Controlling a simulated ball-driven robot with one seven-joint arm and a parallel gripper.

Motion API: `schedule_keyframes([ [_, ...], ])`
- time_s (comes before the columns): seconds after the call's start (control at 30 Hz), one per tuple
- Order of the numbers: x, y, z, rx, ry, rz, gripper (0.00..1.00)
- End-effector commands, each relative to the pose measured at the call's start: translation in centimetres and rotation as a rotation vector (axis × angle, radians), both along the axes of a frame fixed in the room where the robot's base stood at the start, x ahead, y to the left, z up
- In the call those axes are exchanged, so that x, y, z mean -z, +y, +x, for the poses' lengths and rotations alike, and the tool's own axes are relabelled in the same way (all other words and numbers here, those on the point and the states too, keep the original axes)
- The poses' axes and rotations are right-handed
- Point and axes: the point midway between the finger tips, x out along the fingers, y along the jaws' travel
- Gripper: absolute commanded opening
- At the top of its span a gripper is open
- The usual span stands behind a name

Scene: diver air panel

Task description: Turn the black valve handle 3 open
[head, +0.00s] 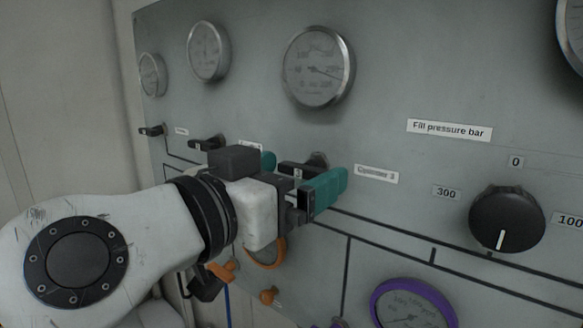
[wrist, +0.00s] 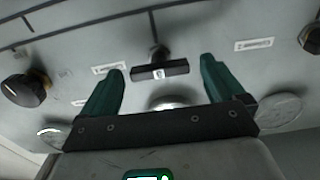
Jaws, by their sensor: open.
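The black valve handle 3 (head: 297,169) is a short bar with a "3" on it, on the grey panel beside the "Customer 3" label (head: 376,174). In the head view it lies roughly level, partly behind my gripper (head: 306,172). In the wrist view the handle (wrist: 160,71) lies crosswise between the two teal fingers of my gripper (wrist: 162,69). The fingers are open, one beyond each end of the bar, with a small gap showing at each side. Whether the fingertips reach as deep as the bar is unclear.
More black handles (head: 206,143) sit to the left. A round gauge (head: 318,66) is above handle 3, and a black knob (head: 507,220) is to the right. A purple-rimmed gauge (head: 413,304) and an orange fitting (head: 268,295) are below.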

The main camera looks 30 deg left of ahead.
Motion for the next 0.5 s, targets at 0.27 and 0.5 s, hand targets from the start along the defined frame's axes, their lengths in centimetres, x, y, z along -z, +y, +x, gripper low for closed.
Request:
schedule_keyframes([
  [0.27,0.03,-0.03,0.16,0.000,0.000,0.000,0.96],
  [0.5,0.02,-0.03,0.13,0.000,0.000,0.000,0.74],
])
